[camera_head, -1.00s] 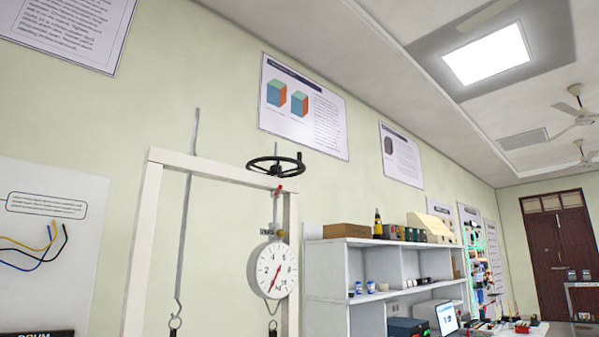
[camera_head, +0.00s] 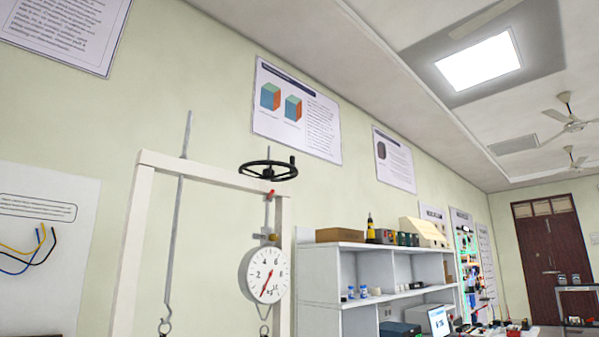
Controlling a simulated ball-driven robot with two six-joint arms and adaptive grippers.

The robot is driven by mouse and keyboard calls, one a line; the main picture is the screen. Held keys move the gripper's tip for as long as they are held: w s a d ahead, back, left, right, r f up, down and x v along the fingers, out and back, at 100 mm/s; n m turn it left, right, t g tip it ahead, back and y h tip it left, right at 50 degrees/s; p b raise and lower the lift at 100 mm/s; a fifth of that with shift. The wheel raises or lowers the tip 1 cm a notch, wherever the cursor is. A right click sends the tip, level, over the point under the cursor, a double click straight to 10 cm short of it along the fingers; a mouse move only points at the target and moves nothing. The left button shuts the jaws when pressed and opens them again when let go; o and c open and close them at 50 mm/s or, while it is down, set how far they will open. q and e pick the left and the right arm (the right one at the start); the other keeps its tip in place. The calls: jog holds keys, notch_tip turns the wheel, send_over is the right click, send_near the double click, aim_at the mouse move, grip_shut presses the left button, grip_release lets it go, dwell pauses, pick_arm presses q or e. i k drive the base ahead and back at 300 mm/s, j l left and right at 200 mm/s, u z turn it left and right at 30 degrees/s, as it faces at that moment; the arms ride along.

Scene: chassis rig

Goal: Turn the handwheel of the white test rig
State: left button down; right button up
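The white test rig (camera_head: 131,245) is an upright frame at the left of the head view. A black handwheel (camera_head: 268,171) with a small knob sits on top, near the frame's right post. A round white dial gauge (camera_head: 265,272) with a red needle hangs below the handwheel. A thin rod with a hook (camera_head: 175,240) hangs through the left part of the top beam. The lower part of the rig is cut off. Neither of my grippers is in view.
A grey-white shelf unit (camera_head: 318,285) stands right of the rig, with a brown box (camera_head: 340,235) on top. A laptop (camera_head: 439,320) is at the lower right. A dark red door (camera_head: 549,245) is at the far right. Posters hang on the wall.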

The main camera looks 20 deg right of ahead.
aim_at(268, 173)
jog(key=i+l+z, duration=0.2)
jog(key=l+z, duration=0.3)
jog(key=i+l+z, duration=0.3)
jog(key=l+z, duration=0.2)
jog(key=i+l+z, duration=0.75)
jog(key=z, duration=0.2)
jog(key=i+u, duration=0.4)
jog(key=i+l+u, duration=0.15)
jog(key=i+u, duration=0.3)
jog(key=k, duration=0.1)
